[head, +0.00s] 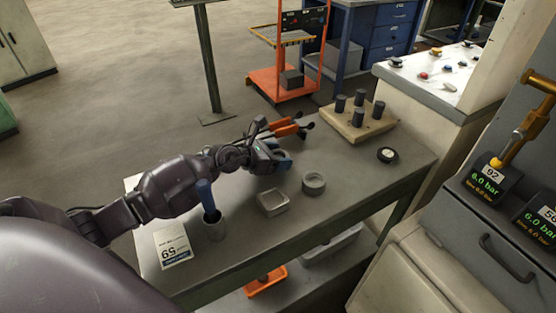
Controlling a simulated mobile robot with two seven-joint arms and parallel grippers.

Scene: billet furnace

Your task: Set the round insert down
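A round grey ring-shaped piece (313,185), which looks like the round insert, stands on the workbench (345,200) right of my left gripper. It looks apart from the gripper. My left gripper (284,160) is low over the bench, with blue parts at its end. Its fingertips are small and partly hidden, so I cannot tell whether it is open or shut, or whether it holds anything. My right gripper is not in view.
A square grey dish (272,203) and a cup (215,228) with a blue-handled tool stand near the front. Orange-handled tongs (287,128) lie behind the gripper.

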